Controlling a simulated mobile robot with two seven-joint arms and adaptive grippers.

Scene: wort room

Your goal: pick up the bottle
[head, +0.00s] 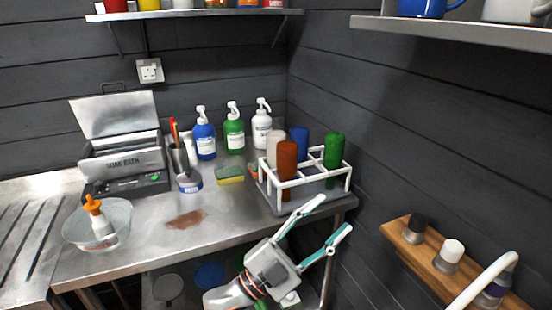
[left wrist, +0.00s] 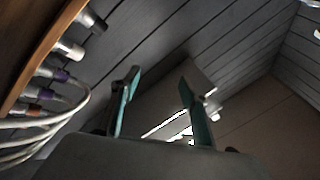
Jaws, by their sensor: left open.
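Several bottles are in view, and I cannot tell which one the task means. A brown bottle (head: 287,163), a blue one (head: 299,141), a green one (head: 333,150) and a pale one (head: 275,147) stand in a white rack (head: 312,181) at the counter's right end. Blue (head: 204,139), green (head: 234,135) and white (head: 262,128) pump bottles stand behind. A white bottle with an orange cap (head: 101,224) leans in a clear bowl (head: 72,232). My left gripper (head: 335,213) is open and empty in front of the rack; its fingers also show in the left wrist view (left wrist: 159,78).
The metal counter (head: 140,257) is clear in front, apart from a brown stain (head: 187,219). A lidded bath (head: 122,161) stands at the back left.

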